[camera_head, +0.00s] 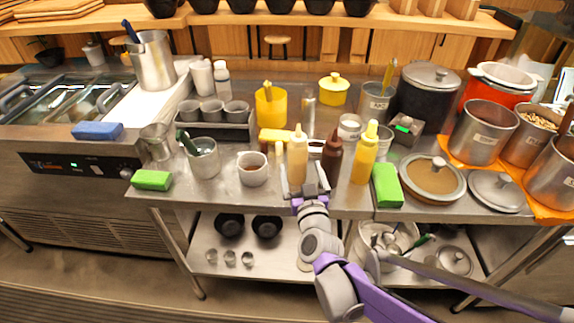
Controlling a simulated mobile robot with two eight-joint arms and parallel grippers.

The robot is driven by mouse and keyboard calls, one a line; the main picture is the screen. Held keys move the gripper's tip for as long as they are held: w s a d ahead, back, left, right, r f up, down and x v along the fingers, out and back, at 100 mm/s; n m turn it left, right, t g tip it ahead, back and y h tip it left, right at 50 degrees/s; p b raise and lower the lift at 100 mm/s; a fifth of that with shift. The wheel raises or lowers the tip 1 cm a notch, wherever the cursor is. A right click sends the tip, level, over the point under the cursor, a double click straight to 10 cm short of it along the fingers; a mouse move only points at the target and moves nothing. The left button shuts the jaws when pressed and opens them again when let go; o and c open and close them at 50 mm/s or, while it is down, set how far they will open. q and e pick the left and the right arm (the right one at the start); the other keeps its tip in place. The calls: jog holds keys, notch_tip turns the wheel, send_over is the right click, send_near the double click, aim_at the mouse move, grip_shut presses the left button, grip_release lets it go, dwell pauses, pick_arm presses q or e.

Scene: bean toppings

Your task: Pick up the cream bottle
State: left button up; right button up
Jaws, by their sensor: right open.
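The cream bottle (297,159), pale with a pointed nozzle, stands upright near the front edge of the steel counter. My right gripper (304,181) is open at the lower part of the cream bottle, with one finger to its left and one to its right. I cannot tell whether either finger touches it. A dark brown bottle (332,156) stands close to its right, near the right finger. A yellow bottle (365,153) stands farther right. My left gripper is not in view.
A white cup (252,169) stands left of the cream bottle, with a metal cup (203,158) beyond it. A green sponge (386,185) lies to the right at the counter edge. A yellow container (270,107) stands behind. A lower shelf (200,242) holds black bowls.

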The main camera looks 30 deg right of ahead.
aim_at(300, 159)
jog(key=x, duration=0.4)
jog(key=shift+w+d, duration=0.25)
jog(key=shift+d, duration=0.15)
jog(key=x, duration=0.5)
jog(key=shift+w, duration=0.4)
jog(key=c, duration=0.9)
